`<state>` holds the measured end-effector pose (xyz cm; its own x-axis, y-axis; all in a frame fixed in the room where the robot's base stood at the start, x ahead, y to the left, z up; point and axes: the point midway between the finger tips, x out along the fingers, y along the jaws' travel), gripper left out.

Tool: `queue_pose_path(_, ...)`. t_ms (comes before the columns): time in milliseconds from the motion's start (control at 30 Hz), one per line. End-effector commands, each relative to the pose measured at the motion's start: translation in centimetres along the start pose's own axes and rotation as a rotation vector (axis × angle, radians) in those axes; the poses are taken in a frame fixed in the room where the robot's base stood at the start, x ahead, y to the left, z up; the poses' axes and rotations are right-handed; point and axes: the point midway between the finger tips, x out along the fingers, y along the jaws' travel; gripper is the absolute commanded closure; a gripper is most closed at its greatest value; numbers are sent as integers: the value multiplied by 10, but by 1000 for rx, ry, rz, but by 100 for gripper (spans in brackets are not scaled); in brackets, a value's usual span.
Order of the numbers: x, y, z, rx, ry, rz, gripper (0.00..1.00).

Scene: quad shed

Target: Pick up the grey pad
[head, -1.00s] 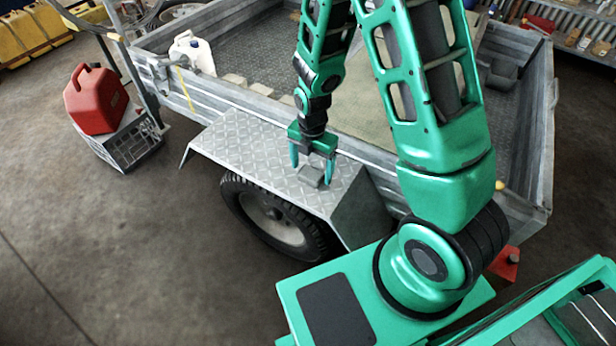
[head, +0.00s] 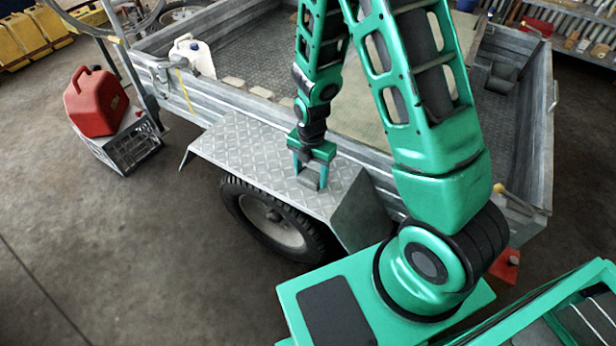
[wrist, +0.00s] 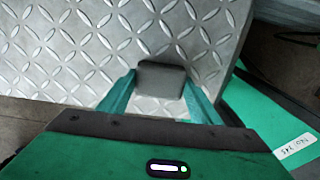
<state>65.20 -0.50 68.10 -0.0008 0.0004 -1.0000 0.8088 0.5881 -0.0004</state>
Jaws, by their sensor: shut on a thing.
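The grey pad (head: 309,180) is a small dark grey block on the diamond-plate mudguard (head: 245,155) over the trailer wheel. In the wrist view the pad (wrist: 161,80) sits between the tips of my two green fingers. My gripper (head: 311,178) points down at the mudguard and is shut on the pad, one finger on each side. In the wrist view my gripper (wrist: 158,85) hides no more than the pad's edges. I cannot tell whether the pad touches the plate or is just clear of it.
The trailer's side wall (head: 270,112) rises right behind the mudguard. The tyre (head: 270,218) is below it. A red fuel can (head: 95,103) stands on a grey crate (head: 132,146) at left. A white jug (head: 193,55) is in the trailer. The floor at lower left is clear.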

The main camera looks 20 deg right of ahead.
Motion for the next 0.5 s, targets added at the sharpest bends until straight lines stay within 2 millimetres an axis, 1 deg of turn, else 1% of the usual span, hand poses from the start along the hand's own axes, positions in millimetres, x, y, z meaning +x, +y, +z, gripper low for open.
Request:
queue_pose_path(167, -7, 0, 0, 0, -1, 1, 67)
queue_pose_path(267, -16, 1, 0, 0, -1, 3, 67)
queue_pose_path(433, -41, 1, 0, 0, -2, 4, 67)
queue_pose_path(467, -45, 2, -6, -4, 0, 4, 67)
queue_pose_path(500, -50, 3, -16, -6, 1, 4, 67)
